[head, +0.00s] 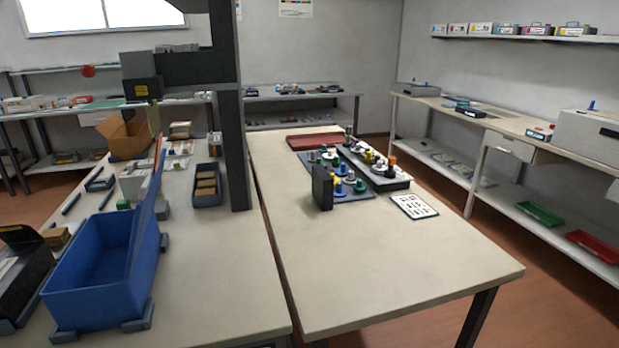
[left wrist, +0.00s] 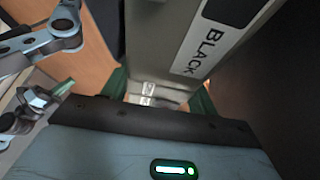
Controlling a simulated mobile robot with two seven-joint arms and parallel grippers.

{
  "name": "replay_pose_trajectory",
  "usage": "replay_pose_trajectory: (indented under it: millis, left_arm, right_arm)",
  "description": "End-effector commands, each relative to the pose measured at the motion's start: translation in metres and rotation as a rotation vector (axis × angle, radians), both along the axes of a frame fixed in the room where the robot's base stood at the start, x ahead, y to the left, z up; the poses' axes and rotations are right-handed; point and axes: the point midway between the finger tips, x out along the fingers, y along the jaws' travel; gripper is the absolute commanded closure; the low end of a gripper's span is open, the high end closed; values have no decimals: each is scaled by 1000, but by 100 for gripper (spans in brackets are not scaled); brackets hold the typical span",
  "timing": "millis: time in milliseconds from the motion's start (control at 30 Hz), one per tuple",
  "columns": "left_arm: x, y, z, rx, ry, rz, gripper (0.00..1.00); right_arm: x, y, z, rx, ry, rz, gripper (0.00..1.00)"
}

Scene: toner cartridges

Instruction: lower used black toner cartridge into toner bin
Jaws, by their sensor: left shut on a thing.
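The used black toner cartridge (left wrist: 160,48) shows in the left wrist view as a grey body with a white label reading BLACK. My left gripper (left wrist: 170,72) is shut on it; dark finger surfaces flank it. Its far end has pale, shiny contacts. Green strips (left wrist: 203,101) show on both sides of that end; I cannot tell whether they belong to the toner bin or whether the cartridge is inside anything. Neither gripper shows in the head view, and the cartridge is not seen there. I cannot identify the toner bin in the head view.
The middle table (head: 400,275) is clear in front. Metal linkage parts (left wrist: 50,38) lie left of the cartridge in the left wrist view.

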Motion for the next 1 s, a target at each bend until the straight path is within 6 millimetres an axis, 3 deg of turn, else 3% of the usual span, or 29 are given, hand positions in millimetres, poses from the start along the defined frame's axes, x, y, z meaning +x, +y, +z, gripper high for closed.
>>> replay_pose_trajectory:
  millis: [400,800,833,1000]
  left_arm:
    - [-1,0,-47,-2,4,1,75]
    - [1,0,-50,-1,-4,2,75]
    - [1,0,-50,-1,-4,2,38]
    - [1,0,-51,-1,-3,1,16]
  right_arm:
    - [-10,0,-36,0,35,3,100]
    - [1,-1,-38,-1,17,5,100]
    - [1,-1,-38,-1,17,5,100]
    - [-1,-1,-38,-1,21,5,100]
